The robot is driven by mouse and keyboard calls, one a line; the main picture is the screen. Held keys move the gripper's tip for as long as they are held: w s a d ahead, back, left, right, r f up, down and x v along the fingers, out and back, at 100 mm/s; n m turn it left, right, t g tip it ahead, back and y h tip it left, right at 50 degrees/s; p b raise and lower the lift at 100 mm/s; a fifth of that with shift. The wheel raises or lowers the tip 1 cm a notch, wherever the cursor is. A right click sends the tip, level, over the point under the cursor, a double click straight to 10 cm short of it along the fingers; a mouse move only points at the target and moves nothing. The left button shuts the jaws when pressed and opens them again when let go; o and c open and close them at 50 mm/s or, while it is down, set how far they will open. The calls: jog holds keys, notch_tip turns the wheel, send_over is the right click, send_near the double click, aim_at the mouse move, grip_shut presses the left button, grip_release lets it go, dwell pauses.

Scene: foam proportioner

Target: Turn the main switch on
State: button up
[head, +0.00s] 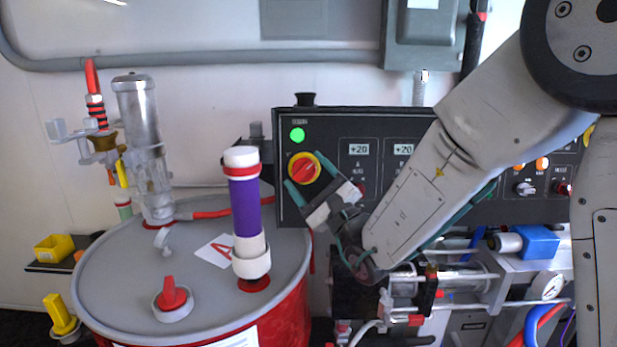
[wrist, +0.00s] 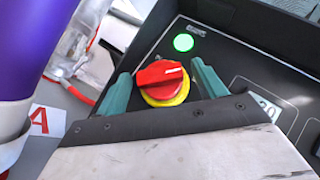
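The main switch (head: 304,168) is a red rotary knob on a yellow round base, at the upper left of the black control panel. It also shows in the wrist view (wrist: 161,75), where a pale line marks the red handle. A green light (head: 297,135) glows just above it; it also shows in the wrist view (wrist: 183,42). My gripper (head: 309,174) is at the knob with its two teal fingers apart, one on either side of it. In the wrist view the gripper (wrist: 162,88) shows gaps between fingers and red handle; whether either finger touches the yellow base cannot be told.
A red drum (head: 290,300) with a grey lid stands at the left, carrying a purple tube (head: 245,208) close to my gripper's left. The panel (head: 350,128) has displays and other knobs. Pipes and valves lie below it.

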jog(key=v, duration=0.7)
jog(key=shift+s+d+f, duration=0.2)
jog(key=shift+s, duration=0.05)
dwell(0.3)
jog(key=s+a+f+n+g+y, duration=0.1)
jog(key=s+a+n+g+y, duration=0.1)
jog(key=s+a+n+g, duration=0.45)
jog(key=s+a+f+n+g+y, duration=0.2)
jog(key=s+n+g+y, duration=0.15)
jog(key=s+g, duration=0.65)
jog(key=s+d+f+n+g+h, duration=0.2)
jog(key=s+d+n+g+h, duration=0.3)
jog(key=s+g+h, duration=0.25)
jog(key=s+d+n+t+h, duration=0.1)
jog(key=d+h, duration=0.3)
jog(key=d, duration=0.4)
jog(key=s+d+r+n+t+h, duration=0.1)
jog(key=s+d+t+h, duration=0.1)
jog(key=d, duration=0.5)
jog(key=s+d+n+t+h, duration=0.1)
jog(key=s+d+t+h, duration=0.1)
jog(key=d+h, duration=0.4)
jog(key=d+t, duration=0.1)
jog(key=d, duration=0.1)
jog(key=shift+d+r+n+t, duration=0.3)
jog(key=shift+d+r+t, duration=0.05)
jog(key=shift+r+t, duration=0.05)
